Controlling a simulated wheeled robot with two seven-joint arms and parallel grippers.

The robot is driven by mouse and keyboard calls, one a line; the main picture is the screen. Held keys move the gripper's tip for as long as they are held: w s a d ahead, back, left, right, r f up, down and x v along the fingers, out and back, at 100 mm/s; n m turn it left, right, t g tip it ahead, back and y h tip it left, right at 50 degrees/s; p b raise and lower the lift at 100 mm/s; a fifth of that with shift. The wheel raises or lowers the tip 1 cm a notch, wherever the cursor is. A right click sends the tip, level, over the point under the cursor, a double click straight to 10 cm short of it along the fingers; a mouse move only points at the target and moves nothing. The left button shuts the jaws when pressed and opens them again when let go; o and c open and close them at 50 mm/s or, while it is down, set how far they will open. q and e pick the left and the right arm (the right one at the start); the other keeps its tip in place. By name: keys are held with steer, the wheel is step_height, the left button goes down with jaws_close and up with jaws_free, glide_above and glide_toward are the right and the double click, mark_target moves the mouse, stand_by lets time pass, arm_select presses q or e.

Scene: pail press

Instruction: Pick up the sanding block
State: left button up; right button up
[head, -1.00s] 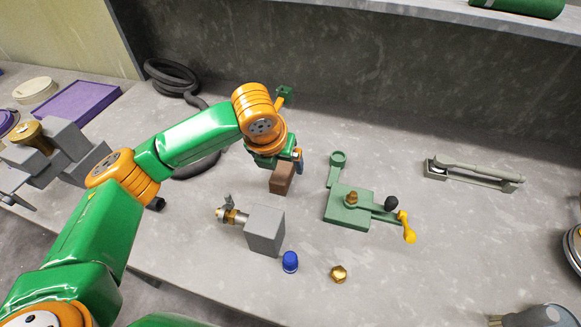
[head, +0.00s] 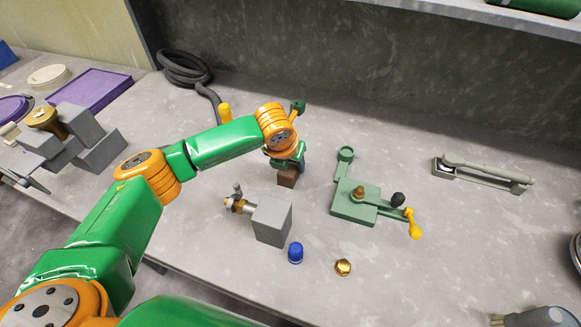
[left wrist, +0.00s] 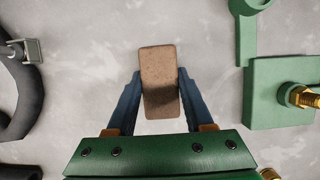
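The sanding block, a brown box-shaped block (left wrist: 160,75), lies between the blue fingers of my left gripper (left wrist: 160,85) in the left wrist view. The fingertips are close against its two long sides; I cannot tell whether they press on it. In the head view the block (head: 287,179) shows just below my left gripper (head: 289,166), whose fingers are mostly hidden there. It appears at bench level, and no clear gap under it shows. My right gripper is not in view.
A grey block with a brass fitting (head: 272,222), a blue cap (head: 295,253) and a brass nut (head: 343,267) stand in front. A green fixture with a yellow handle (head: 352,203) is to the right. A black hose (head: 184,68) lies behind on the left.

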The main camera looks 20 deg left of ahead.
arm_select(q)
jaws_close()
steer(key=shift+w+r, duration=0.1)
steer(key=shift+r, duration=0.15)
step_height(320, 180, up, 3)
steer(key=shift+d+b, duration=0.1)
steer(key=shift+b, duration=0.5)
steer(key=s+d+r, duration=0.6)
steer(key=s+r, duration=0.3)
steer(key=s, duration=0.3)
steer(key=shift+s+d+r+b, duration=0.2)
steer(key=shift+s+r+b, duration=0.1)
steer(key=shift+b, duration=0.1)
